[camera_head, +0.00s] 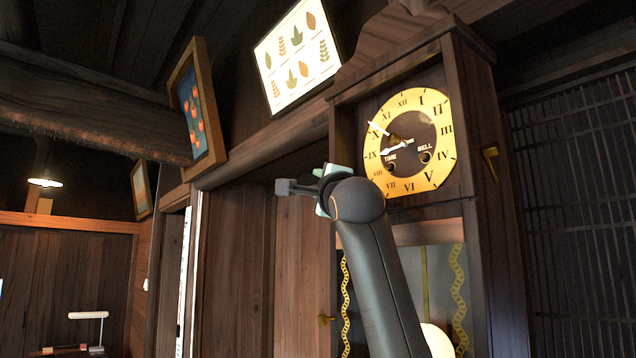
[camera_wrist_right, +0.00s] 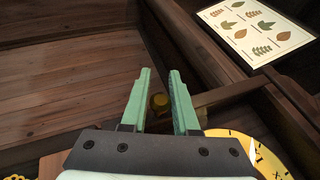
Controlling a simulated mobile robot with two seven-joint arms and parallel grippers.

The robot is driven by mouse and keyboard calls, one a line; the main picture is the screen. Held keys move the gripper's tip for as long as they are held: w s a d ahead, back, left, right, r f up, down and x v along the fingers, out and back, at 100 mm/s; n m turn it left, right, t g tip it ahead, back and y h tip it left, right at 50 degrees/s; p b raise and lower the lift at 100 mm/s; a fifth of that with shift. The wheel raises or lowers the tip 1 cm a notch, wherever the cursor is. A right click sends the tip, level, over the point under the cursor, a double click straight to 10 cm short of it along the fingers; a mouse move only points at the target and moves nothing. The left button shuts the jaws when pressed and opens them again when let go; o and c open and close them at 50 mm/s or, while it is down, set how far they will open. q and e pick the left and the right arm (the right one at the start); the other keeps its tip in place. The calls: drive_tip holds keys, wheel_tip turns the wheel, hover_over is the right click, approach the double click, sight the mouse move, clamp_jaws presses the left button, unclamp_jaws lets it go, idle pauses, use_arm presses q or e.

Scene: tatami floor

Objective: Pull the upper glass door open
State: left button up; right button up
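A tall wooden clock has a yellow dial (camera_head: 408,145) in its upper part. The upper door (camera_head: 343,120) looks closed in front of the dial, though its glass is hard to make out. My right gripper (camera_head: 328,190) is at the left edge of this door, with the wrist hiding part of the gripper. In the right wrist view, its green fingers (camera_wrist_right: 158,72) are apart, with a small brass knob (camera_wrist_right: 158,102) seen between them. I cannot tell if either finger touches the knob. The dial also shows there at the lower right (camera_wrist_right: 268,158). My left gripper is not in view.
The lower clock door (camera_head: 455,290) has a brass handle (camera_head: 326,319) at its left edge. Another brass handle (camera_head: 490,163) is on the clock's right side. A leaf picture (camera_head: 297,55) and a framed picture (camera_head: 196,110) hang to the left.

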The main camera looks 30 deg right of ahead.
clamp_jaws()
idle(1.0)
